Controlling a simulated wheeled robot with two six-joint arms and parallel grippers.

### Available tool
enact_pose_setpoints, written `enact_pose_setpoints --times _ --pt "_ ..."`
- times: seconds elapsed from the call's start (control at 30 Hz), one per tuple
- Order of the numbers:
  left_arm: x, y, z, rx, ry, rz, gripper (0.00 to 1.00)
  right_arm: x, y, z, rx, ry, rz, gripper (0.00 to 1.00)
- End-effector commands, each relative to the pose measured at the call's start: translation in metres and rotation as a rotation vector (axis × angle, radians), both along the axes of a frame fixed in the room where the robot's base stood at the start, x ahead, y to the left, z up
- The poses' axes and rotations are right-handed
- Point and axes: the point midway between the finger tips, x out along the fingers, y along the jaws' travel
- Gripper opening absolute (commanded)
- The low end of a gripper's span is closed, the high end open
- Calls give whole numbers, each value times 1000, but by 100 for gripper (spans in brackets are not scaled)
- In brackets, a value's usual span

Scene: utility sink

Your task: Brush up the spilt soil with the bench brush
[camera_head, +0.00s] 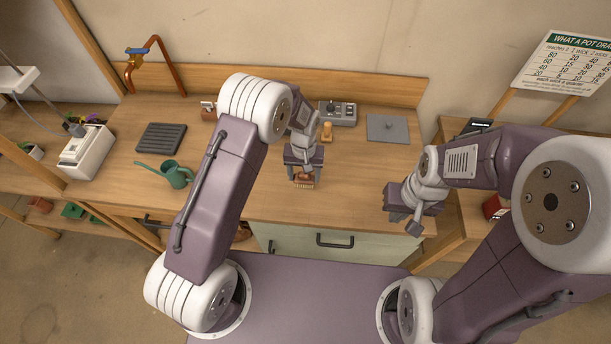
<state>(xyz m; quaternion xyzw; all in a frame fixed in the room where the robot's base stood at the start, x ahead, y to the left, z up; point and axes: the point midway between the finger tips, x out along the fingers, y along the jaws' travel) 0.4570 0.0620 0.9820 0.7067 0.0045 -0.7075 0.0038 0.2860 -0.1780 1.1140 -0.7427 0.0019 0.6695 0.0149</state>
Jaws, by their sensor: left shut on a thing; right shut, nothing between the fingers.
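My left gripper (303,168) is low over the middle of the wooden bench (270,205), shut on a small brown thing (303,181). That thing looks like the bench brush, but the gripper hides most of it and its kind is hard to make out. I cannot tell whether it touches the bench top. I cannot make out any spilt soil; the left arm and gripper cover part of the bench. My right gripper (414,226) is shut and empty near the bench's front right corner, apart from the brown thing.
A green watering can (175,174) and a dark ribbed tray (161,138) are at the left. A grey box with knobs (339,113), a small tan object (326,132) and a flat grey plate (388,128) are at the back. The bench's middle right is clear.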

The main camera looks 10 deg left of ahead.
Motion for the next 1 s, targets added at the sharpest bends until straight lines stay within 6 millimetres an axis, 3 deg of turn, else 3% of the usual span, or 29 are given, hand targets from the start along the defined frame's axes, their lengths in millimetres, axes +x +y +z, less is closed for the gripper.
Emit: enact_pose_setpoints --times 0.2,1.0 --pt "1 3 20 0 -1 0 25 0 0 16 0 0 0 0" --pt "-2 4 20 0 -1 4 25 0 0 15 0 0 0 0"
